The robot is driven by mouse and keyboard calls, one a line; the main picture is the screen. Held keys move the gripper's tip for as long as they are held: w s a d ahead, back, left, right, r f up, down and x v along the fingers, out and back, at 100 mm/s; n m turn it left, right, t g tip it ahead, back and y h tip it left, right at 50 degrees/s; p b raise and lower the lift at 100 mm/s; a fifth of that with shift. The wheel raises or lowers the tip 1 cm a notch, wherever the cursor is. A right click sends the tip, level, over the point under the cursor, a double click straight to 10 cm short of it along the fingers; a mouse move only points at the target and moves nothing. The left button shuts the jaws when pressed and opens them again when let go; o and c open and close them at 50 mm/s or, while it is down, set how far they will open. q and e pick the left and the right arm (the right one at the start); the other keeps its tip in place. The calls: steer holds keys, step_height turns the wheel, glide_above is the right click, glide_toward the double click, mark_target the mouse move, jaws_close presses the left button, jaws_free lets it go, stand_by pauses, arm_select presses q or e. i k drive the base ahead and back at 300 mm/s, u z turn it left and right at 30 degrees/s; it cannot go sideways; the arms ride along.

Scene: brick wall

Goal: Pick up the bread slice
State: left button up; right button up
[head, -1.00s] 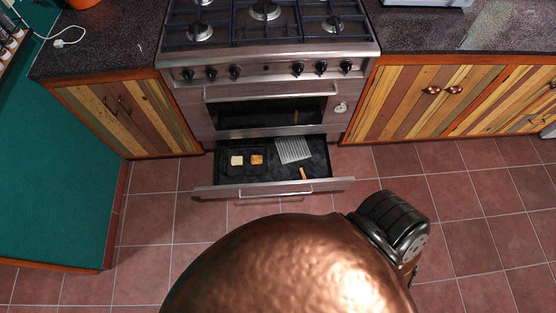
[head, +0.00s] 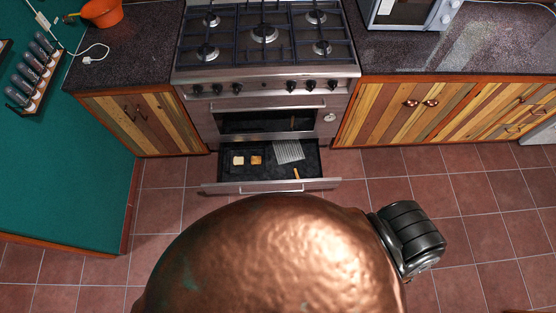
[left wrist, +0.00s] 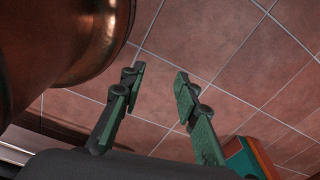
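Two bread slices lie side by side in the open drawer (head: 222,175) under the oven. One slice is pale (head: 238,160) and the other is toasted brown (head: 256,160). Both are at the drawer's left, seemingly on a dark tray. In the left wrist view my left gripper (left wrist: 160,78) has its two fingers apart with nothing between them, over the floor tiles. Neither gripper shows in the head view, so both are away from the bread there. My right gripper is in no view.
A grey ridged, grater-like thing (head: 289,151) and a small orange-brown handle (head: 296,173) lie at the drawer's right. The stove (head: 265,75) stands above the drawer. Wooden cabinets (head: 145,122) flank it. Tiled floor (head: 460,190) is clear at the right.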

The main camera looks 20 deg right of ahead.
mark_target(255, 160)
steer(key=z, duration=0.65)
steer(key=i, duration=1.15)
steer(key=u, duration=0.75)
